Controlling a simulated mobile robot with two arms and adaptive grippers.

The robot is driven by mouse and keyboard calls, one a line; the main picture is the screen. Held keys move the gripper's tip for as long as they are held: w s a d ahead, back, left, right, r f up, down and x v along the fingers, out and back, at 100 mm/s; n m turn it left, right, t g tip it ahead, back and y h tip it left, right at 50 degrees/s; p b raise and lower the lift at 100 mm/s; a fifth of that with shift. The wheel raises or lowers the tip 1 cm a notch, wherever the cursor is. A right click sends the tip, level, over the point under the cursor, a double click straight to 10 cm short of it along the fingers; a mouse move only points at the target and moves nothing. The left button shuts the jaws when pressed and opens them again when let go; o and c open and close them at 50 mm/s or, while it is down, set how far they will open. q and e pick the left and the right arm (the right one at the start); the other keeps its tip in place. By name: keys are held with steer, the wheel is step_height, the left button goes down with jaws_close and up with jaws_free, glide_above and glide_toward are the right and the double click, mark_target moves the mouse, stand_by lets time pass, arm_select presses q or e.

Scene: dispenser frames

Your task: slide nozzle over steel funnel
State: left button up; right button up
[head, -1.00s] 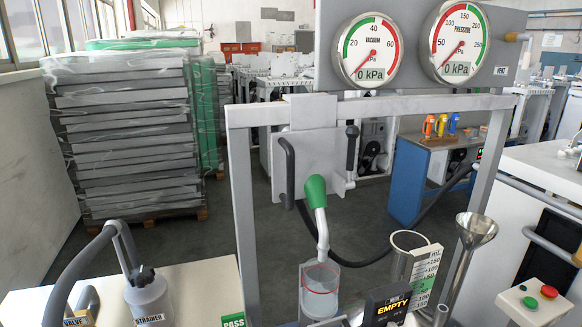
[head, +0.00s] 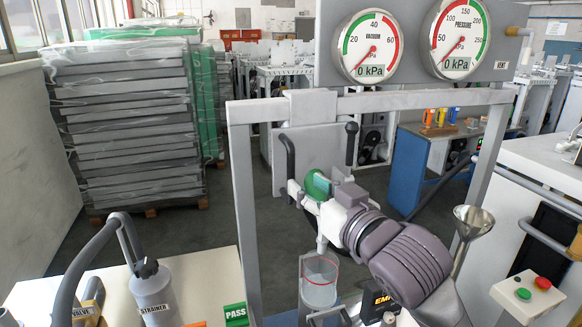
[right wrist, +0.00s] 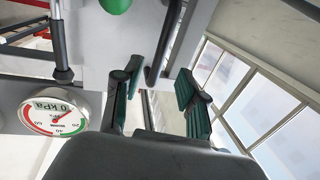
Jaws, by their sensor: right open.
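The nozzle has a green body (head: 316,184) and a white spout (head: 321,244) that points down into a clear cup with a red ring (head: 319,281). My right gripper (head: 322,192) is in front of the nozzle and hides much of it. In the right wrist view its two green-padded fingers (right wrist: 156,88) are apart with nothing between them. A rounded green part, likely the nozzle (right wrist: 115,4), shows at the top edge there, beyond the fingers. The steel funnel (head: 474,224) stands upright at the right, beside my right arm. My left gripper is not in view.
A grey frame (head: 241,205) with two gauges (head: 369,47) surrounds the nozzle's panel (head: 310,145). A strainer bottle (head: 153,292) stands at the left. A red and green button box (head: 530,292) is at the right. My right arm covers the measuring jug's area.

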mark_target(293, 174)
steer(key=p+x, duration=0.1)
steer(key=x, duration=0.6)
jaws_close()
